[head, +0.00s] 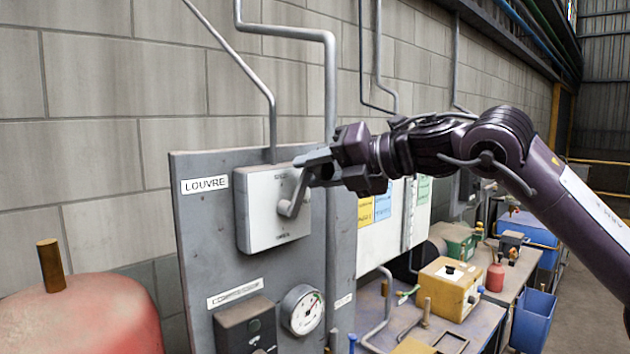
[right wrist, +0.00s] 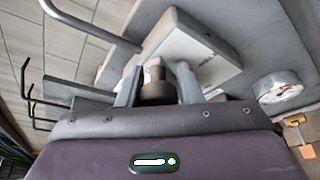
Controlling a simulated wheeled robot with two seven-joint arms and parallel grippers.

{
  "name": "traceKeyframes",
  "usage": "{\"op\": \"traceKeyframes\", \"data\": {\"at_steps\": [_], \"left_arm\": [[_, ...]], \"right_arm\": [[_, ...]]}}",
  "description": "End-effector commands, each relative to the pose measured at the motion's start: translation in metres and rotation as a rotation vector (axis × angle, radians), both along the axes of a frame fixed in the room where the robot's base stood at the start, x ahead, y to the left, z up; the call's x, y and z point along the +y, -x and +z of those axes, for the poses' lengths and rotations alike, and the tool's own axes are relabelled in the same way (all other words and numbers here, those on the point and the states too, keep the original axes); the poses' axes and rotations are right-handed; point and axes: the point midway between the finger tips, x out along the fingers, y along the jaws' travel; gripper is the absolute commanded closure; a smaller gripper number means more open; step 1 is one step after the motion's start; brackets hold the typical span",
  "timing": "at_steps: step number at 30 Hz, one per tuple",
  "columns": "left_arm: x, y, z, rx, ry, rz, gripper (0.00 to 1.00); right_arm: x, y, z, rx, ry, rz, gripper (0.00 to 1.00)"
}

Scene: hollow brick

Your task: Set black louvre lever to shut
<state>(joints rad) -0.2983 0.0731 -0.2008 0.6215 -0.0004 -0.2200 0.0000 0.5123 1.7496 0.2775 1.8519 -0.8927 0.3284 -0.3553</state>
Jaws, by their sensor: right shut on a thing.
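The louvre lever (head: 295,195) is on the front of a pale box (head: 258,225) beside the "LOUVRE" label (head: 205,184). The lever looks grey in the head view and slants up to the right from its lower end. My right gripper (head: 312,165) is at its upper end and shut on it, partly hiding it. In the right wrist view, the two fingers of my right gripper (right wrist: 157,86) stand on either side of a dark, rounded part of the lever (right wrist: 157,92). My left gripper is not in view.
Below the box are a round gauge (head: 302,309) and a dark box (head: 245,326) on the grey panel (head: 205,250). A red tank (head: 90,315) stands at the left. A bench with a yellow box (head: 450,287) is at the right. Pipes run above the panel.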

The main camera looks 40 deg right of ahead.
Motion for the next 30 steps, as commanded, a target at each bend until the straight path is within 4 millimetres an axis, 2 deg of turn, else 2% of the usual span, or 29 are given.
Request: {"op": "traceKeyframes", "data": {"at_steps": [1,9,30], "left_arm": [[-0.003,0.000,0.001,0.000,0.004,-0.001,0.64],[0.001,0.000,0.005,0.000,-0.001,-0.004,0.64],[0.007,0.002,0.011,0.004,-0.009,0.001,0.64]], "right_arm": [[0.006,0.003,0.005,-0.014,0.030,0.011,1.00],[0.014,0.006,0.005,-0.018,0.145,0.013,1.00],[0.025,0.006,0.002,-0.021,0.285,0.015,1.00]]}}
